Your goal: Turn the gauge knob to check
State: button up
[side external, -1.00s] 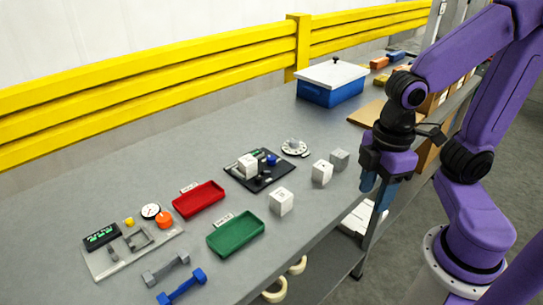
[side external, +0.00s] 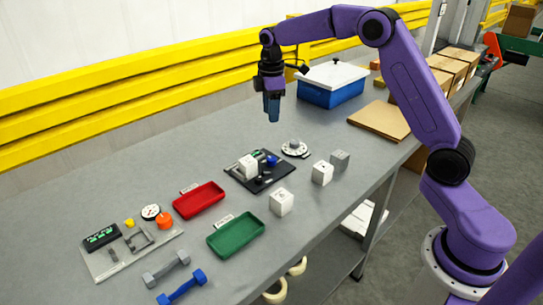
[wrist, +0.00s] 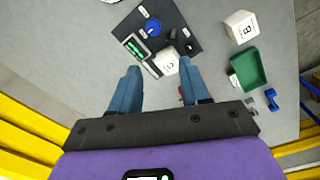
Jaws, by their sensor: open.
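A black board (side external: 258,184) lies mid-table, bearing a blue knob (side external: 271,159), a white block (side external: 248,166) and small dark parts. In the wrist view the blue knob (wrist: 153,27) sits near a small green-lit display (wrist: 134,46). A light plate (side external: 104,269) at the left bears a white dial (side external: 151,211), an orange knob (side external: 164,220) and a dark display (side external: 101,237). I cannot tell which knob is the gauge knob. My gripper (side external: 272,112) is high above the table, behind the black board, open and empty, pointing down. In the wrist view its blue fingers (wrist: 159,72) are apart.
A white disc with a knob (side external: 295,149) and a lidded blue bin (side external: 330,84) are farther back. A yellow rail (side external: 160,100) runs behind.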

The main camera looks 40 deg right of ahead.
aim_at(272, 158)
jog(key=f, duration=0.6)
jog(key=d+f, duration=0.1)
jog(key=f, duration=0.5)
jog(key=w+f, duration=0.1)
jog(key=f, duration=0.4)
jog(key=shift+w+d+f, duration=0.1)
jog(key=shift+d+f, duration=0.05)
jog(key=shift+f, duration=0.25)
jog(key=c, duration=0.8)
jog(key=shift+o, duration=0.2)
